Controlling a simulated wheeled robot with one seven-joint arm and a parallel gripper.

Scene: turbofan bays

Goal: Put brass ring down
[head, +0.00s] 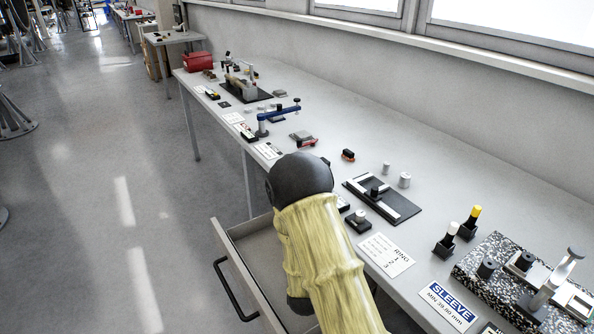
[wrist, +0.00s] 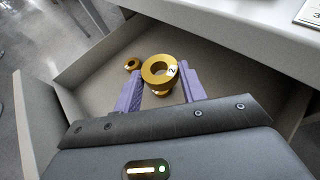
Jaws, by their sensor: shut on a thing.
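A second, smaller brass ring (wrist: 132,64) lies in the drawer to the left. Whether the held ring touches the drawer floor, I cannot tell. In the head view my yellow-sleeved arm reaches down over the drawer (head: 250,228) and hides my gripper and both rings.
The long workbench (head: 330,120) runs above the drawer, and its edge is close to my arm. On it are a card reading RING (head: 387,254), a black fixture plate (head: 383,200), a SLEEVE card (head: 447,303) and a speckled stone block (head: 500,275).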

